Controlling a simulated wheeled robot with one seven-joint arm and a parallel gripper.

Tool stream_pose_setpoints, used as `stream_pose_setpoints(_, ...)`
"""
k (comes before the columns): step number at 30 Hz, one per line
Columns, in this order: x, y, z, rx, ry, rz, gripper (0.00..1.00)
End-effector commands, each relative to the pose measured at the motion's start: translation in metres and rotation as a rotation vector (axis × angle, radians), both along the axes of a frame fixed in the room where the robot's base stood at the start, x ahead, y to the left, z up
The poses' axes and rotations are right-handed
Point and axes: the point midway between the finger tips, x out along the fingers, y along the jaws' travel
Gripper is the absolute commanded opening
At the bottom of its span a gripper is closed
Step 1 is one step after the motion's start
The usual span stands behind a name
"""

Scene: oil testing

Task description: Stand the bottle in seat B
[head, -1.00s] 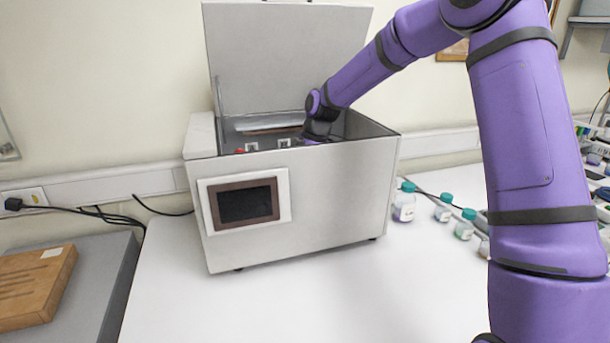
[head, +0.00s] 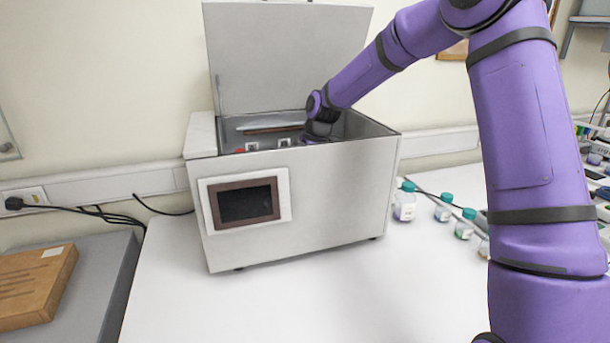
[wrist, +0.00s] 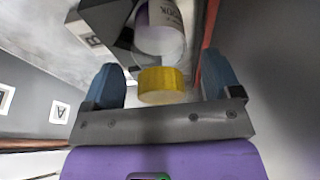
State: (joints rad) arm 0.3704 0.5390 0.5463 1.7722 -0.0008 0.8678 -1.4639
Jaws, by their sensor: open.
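The bottle (wrist: 165,38) shows in the wrist view with a yellow cap (wrist: 163,86), a white label and a purple band. The plate of seat B (wrist: 94,38), marked with a letter B, is just left of the bottle. The bottle stands at this seat, but I cannot tell whether its base is fully down. My gripper (wrist: 162,68) is open, with one blue finger on each side of the cap and a gap showing on both sides. In the head view the bottle and fingers are hidden inside the machine.
A seat marked A (wrist: 59,112) is at the left in the wrist view. Several teal-capped bottles (head: 404,203) stand right of the machine. The table in front is clear.

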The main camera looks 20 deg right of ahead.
Motion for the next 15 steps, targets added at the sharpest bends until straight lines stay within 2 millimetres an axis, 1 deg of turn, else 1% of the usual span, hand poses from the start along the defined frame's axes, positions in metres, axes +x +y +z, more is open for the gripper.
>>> stream_pose_setpoints(9, 0.000, -0.017, 0.059, -0.001, -0.005, -0.001, 0.84)
stream_pose_setpoints(12, 0.001, -0.022, 0.077, -0.001, -0.005, -0.001, 0.84)
stream_pose_setpoints(15, 0.000, -0.025, 0.090, 0.000, -0.003, -0.002, 0.84)
